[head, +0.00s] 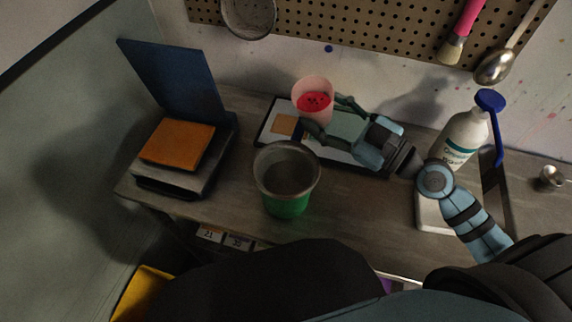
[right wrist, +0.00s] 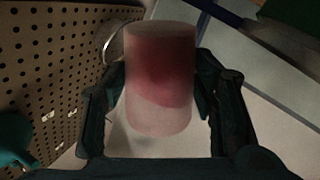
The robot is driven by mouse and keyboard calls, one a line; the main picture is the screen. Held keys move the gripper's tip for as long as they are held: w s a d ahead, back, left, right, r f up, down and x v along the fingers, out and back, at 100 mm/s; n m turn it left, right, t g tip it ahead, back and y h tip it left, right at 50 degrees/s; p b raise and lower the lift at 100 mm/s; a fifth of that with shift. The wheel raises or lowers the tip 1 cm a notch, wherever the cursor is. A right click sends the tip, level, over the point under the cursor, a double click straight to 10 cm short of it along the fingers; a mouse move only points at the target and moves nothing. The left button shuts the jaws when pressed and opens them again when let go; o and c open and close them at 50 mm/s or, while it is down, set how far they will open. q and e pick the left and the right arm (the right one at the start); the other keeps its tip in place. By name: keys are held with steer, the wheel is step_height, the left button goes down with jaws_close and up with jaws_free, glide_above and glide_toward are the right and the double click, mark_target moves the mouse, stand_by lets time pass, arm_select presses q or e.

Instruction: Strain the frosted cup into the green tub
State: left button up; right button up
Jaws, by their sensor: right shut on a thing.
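The frosted cup (head: 312,86) is pinkish and translucent, with red liquid and dark bits visible inside. My right gripper (head: 326,113) is shut on it above the back of the bench. In the right wrist view the cup (right wrist: 160,112) sits between both fingers, its red contents slanting inside. The green tub (head: 287,205) stands on the bench in front of the cup, to its lower left. Its upper part is a grey, wide-rimmed piece (head: 270,182); I cannot tell whether this is a separate strainer. The tub's inside looks dark. My left gripper is not in view.
An orange block (head: 178,143) lies on a dark device with a raised blue lid (head: 178,77) at left. A tray (head: 268,133) lies beneath my right gripper. A white bottle (head: 459,140) stands right, near my arm. Tools hang on the pegboard (head: 350,28).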

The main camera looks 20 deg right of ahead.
steer(key=shift+s+a+r+n, duration=0.2)
steer(key=shift+r+n, duration=0.1)
steer(key=shift+r, duration=0.1)
steer(key=shift+s+a+r+n+y, duration=0.15)
steer(key=shift+s+a+n+y, duration=0.15)
steer(key=shift+n, duration=0.1)
steer(key=shift+w+d+f, duration=0.1)
steer(key=shift+w+f, duration=0.1)
steer(key=shift+s+n, duration=0.35)
steer(key=shift+n, duration=0.05)
steer(key=shift+a, duration=0.25)
steer(key=shift+f, duration=0.1)
steer(key=shift+w+f+n, duration=0.1)
steer(key=shift+n, duration=0.2)
